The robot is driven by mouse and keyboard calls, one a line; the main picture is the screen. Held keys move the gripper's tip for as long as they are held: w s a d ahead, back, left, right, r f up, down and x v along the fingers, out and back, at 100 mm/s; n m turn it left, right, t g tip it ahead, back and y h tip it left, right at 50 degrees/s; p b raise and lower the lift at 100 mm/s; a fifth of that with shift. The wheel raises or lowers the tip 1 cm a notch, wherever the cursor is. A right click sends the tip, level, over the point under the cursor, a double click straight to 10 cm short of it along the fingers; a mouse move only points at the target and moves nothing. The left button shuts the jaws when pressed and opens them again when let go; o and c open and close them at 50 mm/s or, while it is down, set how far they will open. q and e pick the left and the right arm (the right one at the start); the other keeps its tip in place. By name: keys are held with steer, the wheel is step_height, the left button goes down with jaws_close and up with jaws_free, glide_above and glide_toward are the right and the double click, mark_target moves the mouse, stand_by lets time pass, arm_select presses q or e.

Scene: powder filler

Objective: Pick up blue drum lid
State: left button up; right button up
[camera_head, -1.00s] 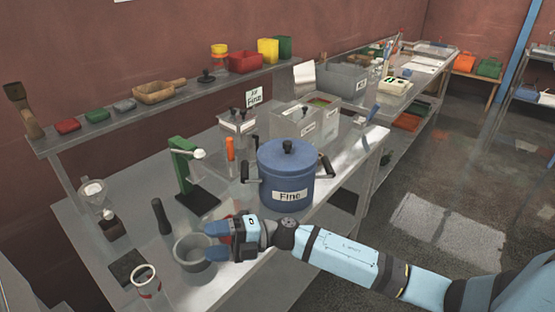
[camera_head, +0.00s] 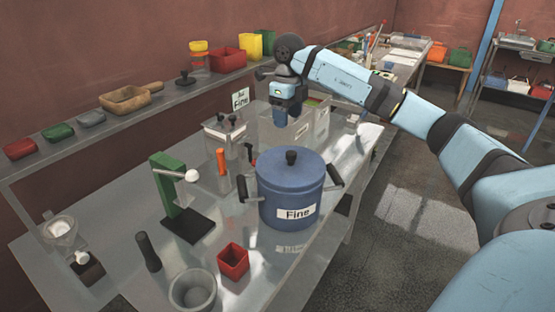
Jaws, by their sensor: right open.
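The blue drum (camera_head: 284,203) labelled "Fine" stands upright on the metal bench. Dark handles stick out at both sides of the drum. My right gripper (camera_head: 284,116) is open and empty, pointing down above and behind the lid, apart from it. My left gripper is not in view.
A green stand (camera_head: 170,185) is left of the drum, with an orange-handled tool (camera_head: 221,161) between. A red square cup (camera_head: 233,261) and a grey bowl (camera_head: 192,290) are in front. Grey bins (camera_head: 278,131) stand behind. A shelf with small containers runs along the wall.

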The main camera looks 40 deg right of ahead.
mark_target(291, 152)
steer(key=f, duration=0.1)
steer(key=s+f, duration=0.1)
steer(key=f, duration=0.2)
steer(key=shift+s+p, duration=0.25)
steer(key=shift+p, duration=0.1)
steer(key=f, duration=0.3)
steer(key=shift+w+f, duration=0.25)
steer(key=shift+f, duration=0.1)
steer(key=shift+s+d+f+p, duration=0.1)
steer(key=shift+f+p, duration=0.3)
steer(key=f, duration=0.2)
steer(key=f+p, duration=0.1)
steer(key=shift+d+f, duration=0.25)
steer(key=shift+f, duration=0.6)
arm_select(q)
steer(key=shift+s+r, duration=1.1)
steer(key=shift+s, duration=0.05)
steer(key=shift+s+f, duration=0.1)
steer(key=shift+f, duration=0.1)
arm_select(e)
steer(key=c, duration=1)
